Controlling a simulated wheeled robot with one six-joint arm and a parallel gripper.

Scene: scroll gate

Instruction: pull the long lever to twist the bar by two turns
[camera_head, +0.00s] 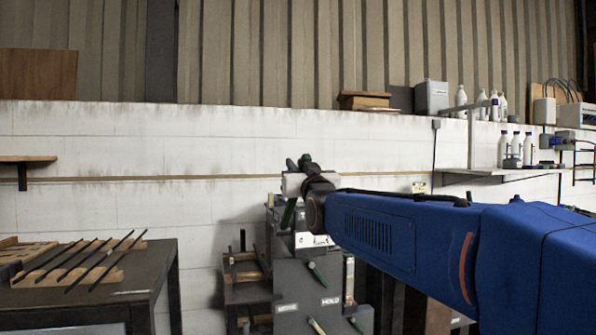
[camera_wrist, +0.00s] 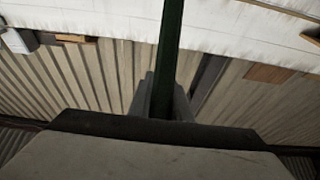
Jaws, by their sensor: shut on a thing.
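The long lever is a dark green bar (camera_wrist: 168,50) in the wrist view, running from the top edge down between my gripper's fingers (camera_wrist: 165,104). My gripper is shut on it. The bar to be twisted cannot be made out clearly. The machine has a label reading HOLD and short green handles (camera_head: 318,273) on its front.
A dark table (camera_head: 150,285) at the left carries a wooden rack with several thin dark rods (camera_head: 85,262). A white wall (camera_head: 130,150) stands behind. A shelf (camera_head: 500,172) with bottles is at the right. A small wooden shelf (camera_head: 28,159) juts out at the far left.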

